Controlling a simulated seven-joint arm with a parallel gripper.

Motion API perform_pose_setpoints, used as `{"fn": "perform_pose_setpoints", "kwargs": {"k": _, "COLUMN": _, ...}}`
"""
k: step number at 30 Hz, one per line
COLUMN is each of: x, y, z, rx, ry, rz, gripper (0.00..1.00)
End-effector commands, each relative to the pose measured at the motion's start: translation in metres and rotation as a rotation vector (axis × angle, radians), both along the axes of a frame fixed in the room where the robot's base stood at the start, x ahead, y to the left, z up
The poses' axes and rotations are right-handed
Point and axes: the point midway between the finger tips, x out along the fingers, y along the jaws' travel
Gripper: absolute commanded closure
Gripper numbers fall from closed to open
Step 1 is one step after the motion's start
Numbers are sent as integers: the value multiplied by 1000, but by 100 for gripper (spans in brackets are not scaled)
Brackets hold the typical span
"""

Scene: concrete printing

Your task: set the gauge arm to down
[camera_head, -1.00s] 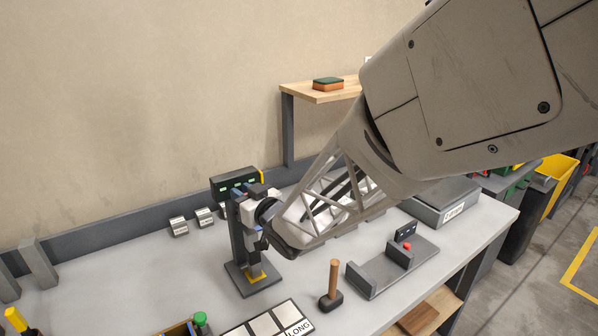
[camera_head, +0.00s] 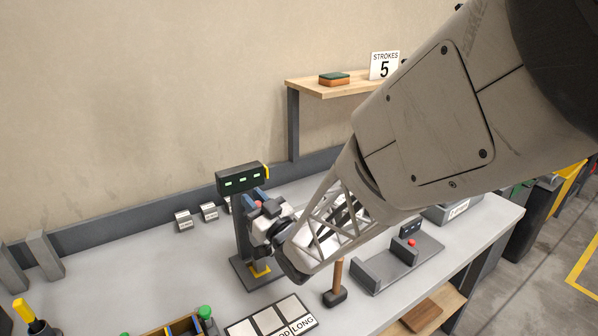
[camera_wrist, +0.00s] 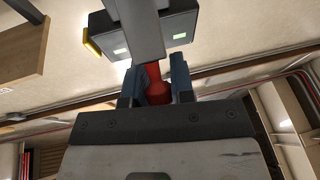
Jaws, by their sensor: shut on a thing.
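The gauge stand (camera_head: 243,232) is a dark upright post on a base plate, with a yellow patch (camera_head: 261,270) on the base. A dark box (camera_head: 241,178) with small green lights tops it. My gripper (camera_head: 256,204) is at the post, just below the box. Its blue fingers are shut on a red knob (camera_wrist: 155,88), seen between them in the wrist view. A grey bar (camera_wrist: 138,30) rises in front of the knob there. My wrist hides part of the stand, and I cannot tell the gauge arm's exact angle.
Small labelled blocks (camera_head: 184,220) stand behind, by the wall. A wooden-handled mallet (camera_head: 336,285) and a grey fixture (camera_head: 398,266) stand to the right. A tile board (camera_head: 272,318) lies in front. A shelf (camera_head: 345,86) holds a sponge (camera_head: 334,79) and a "STROKES 5" sign (camera_head: 384,65).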

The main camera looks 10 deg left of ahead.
Motion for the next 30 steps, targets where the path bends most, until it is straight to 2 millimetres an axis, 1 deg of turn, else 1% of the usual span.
{"fn": "perform_pose_setpoints", "kwargs": {"k": 2, "x": -4, "y": -2, "z": -5, "rx": 32, "ry": -33, "rz": 1, "gripper": 100}}
{"fn": "perform_pose_setpoints", "kwargs": {"k": 15, "x": -13, "y": -11, "z": -18, "rx": 161, "ry": -162, "rz": 2, "gripper": 100}}
{"fn": "perform_pose_setpoints", "kwargs": {"k": 23, "x": -18, "y": -16, "z": -27, "rx": 156, "ry": -157, "rz": 2, "gripper": 100}}
{"fn": "perform_pose_setpoints", "kwargs": {"k": 30, "x": -24, "y": -22, "z": -42, "rx": 157, "ry": -157, "rz": 2, "gripper": 100}}
